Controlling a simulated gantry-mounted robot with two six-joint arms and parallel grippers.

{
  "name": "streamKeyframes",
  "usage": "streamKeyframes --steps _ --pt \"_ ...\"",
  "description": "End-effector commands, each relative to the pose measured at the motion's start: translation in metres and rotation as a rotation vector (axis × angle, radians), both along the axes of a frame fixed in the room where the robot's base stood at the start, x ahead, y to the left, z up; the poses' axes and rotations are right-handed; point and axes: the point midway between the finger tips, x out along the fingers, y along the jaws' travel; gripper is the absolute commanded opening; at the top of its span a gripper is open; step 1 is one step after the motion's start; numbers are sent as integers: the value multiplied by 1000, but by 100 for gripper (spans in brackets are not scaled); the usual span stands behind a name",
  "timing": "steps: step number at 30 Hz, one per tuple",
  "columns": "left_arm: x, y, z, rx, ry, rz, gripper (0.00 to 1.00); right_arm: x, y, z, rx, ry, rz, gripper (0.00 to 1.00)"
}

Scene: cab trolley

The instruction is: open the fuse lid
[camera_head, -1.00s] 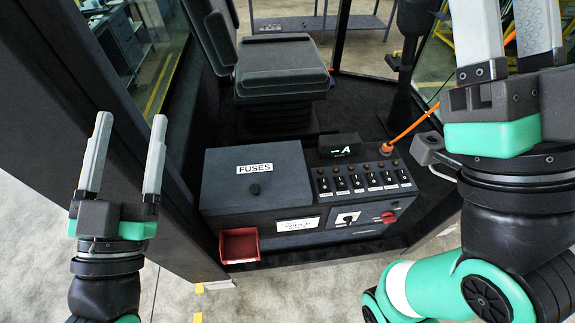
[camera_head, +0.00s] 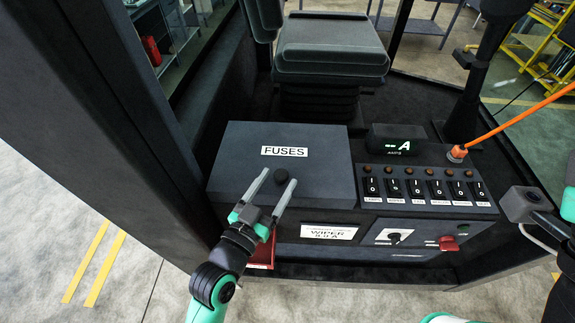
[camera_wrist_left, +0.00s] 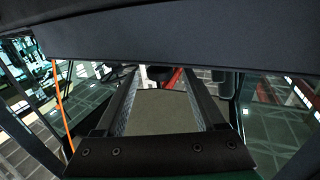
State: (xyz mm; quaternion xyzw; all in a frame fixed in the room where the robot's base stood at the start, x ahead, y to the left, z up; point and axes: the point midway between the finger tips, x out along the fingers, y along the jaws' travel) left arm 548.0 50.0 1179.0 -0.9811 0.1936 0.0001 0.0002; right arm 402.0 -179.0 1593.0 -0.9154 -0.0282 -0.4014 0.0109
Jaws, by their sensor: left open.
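The fuse lid (camera_head: 240,150), a flat dark grey panel with a white FUSES label (camera_head: 284,151), lies shut on the console. Its round black knob (camera_head: 281,176) is near the front edge. My left gripper (camera_head: 278,178) is open, and its two fingers appear on either side of the knob in the head view. I cannot tell whether they touch the knob. In the left wrist view the fingers (camera_wrist_left: 160,100) are spread apart, and a dark surface crosses the top.
Right of the lid are a row of switches (camera_head: 420,186) and an ammeter display (camera_head: 393,139). A wiper label (camera_head: 328,231) and red knob (camera_head: 448,243) are on the front face. A red bin (camera_head: 262,255) is partly hidden behind my left arm. The seat (camera_head: 331,48) stands behind.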

Motion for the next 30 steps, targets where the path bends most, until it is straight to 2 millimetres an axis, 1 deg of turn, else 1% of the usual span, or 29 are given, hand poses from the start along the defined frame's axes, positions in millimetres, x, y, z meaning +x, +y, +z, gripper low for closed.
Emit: streamKeyframes --steps 1,3,6,9,12,19,20,21,26,30 --pt "12 -5 -1 0 -1 -2 71 0 0 -3 0 0 0 50" --pt "26 -11 -1 0 0 -2 71 0 0 -6 0 0 0 50" --pt "41 -17 -1 0 -1 -1 71 0 0 -8 0 0 0 50" --pt "51 -21 -1 0 -1 0 71 0 0 -10 0 0 0 50" --pt "55 -23 0 0 -1 -1 71 0 0 -10 0 0 0 50" --pt "55 -23 0 0 -1 0 71 0 0 -10 0 0 0 50" --pt "55 -23 0 0 -1 0 68 0 0 -10 0 0 0 50" --pt "55 -23 0 0 -1 0 60 0 0 -10 0 0 0 50" --pt "55 -23 0 0 -1 0 32 0 0 -10 0 0 0 50" --pt "55 -23 0 0 -1 0 6 0 0 -10 0 0 0 50"
